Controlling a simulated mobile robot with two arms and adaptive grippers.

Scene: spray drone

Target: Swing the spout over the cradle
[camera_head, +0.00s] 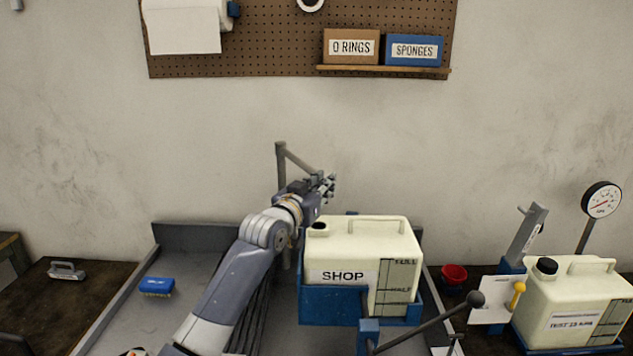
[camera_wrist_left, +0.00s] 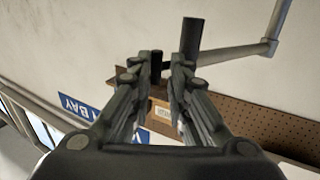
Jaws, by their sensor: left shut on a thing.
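My left gripper (camera_head: 328,186) is shut on the spout's outer end, above and behind the jug. In the left wrist view the spout (camera_wrist_left: 235,52) bends down into a dark end piece at the fingertips (camera_wrist_left: 168,65). The blue cradle (camera_head: 332,305) holds a cream jug (camera_head: 345,247) labelled SHOP, upright, with its dark mouth at the left of its top. My right gripper is not in view.
A lever with a black knob (camera_head: 476,298) stands in front right of the cradle. A blue sponge (camera_head: 157,285) lies left. The pegboard shelf (camera_head: 384,70) is above.

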